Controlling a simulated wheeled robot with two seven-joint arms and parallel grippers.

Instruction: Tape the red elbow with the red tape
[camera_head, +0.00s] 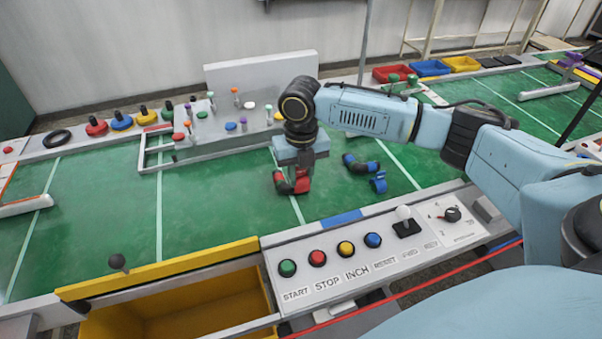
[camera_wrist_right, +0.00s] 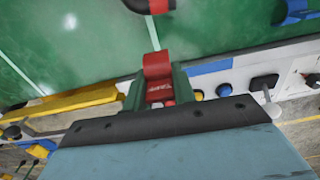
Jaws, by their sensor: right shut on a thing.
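My right gripper (camera_head: 299,172) points down over the green belt in the head view. In the wrist view its green fingers (camera_wrist_right: 158,88) are shut on the red tape (camera_wrist_right: 158,66). The red tape (camera_head: 303,184) also shows below the gripper in the head view. The red elbow (camera_head: 281,184), dark with red ends, lies on the belt just left of the tape. In the wrist view the red elbow (camera_wrist_right: 150,5) is cut by the top edge, with a small gap between it and the tape. My left gripper is not in view.
A blue elbow (camera_head: 360,163) and a blue tape (camera_head: 378,183) lie to the right on the belt. A control panel (camera_head: 330,290) with buttons and a yellow bin (camera_head: 170,310) are in front. A fixture board with several pegs (camera_head: 215,130) stands behind. The belt's left part is clear.

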